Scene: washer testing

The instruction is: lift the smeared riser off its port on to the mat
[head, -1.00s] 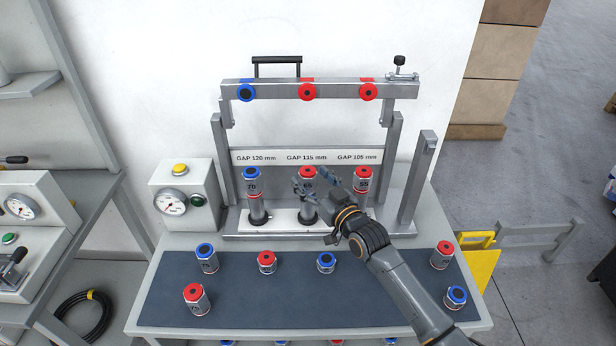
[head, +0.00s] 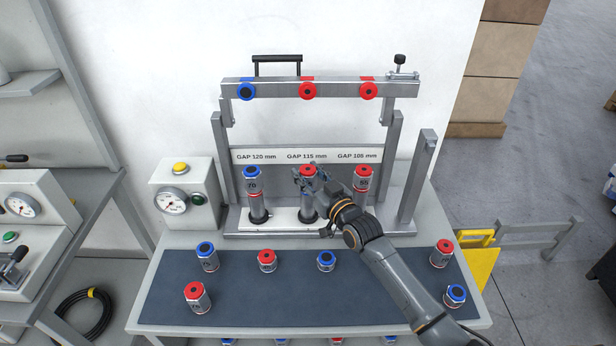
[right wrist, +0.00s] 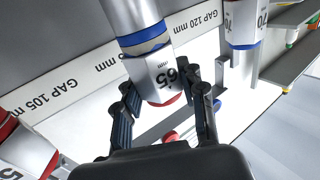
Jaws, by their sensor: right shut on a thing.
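The middle riser (head: 308,172), red-topped, stands upright at the GAP 115 mm place on the white base (head: 284,222). In the right wrist view the riser (right wrist: 150,72) reads 65, with small dark marks by the number; I cannot tell if they are the smear. My right gripper (head: 310,184) is shut on this riser near its top; its fingers (right wrist: 163,95) flank it in the wrist view. The fingers and wrist hide part of the riser. The dark blue-grey mat (head: 250,295) lies in front. My left gripper is not in view.
A blue-topped riser (head: 251,174) marked 70 stands left, and a red-topped one (head: 362,175) marked 55 close right. The rig's crossbar (head: 335,90) spans above. Several short cylinders stand on the mat, with bare mat between them. A gauge box (head: 186,200) stands left.

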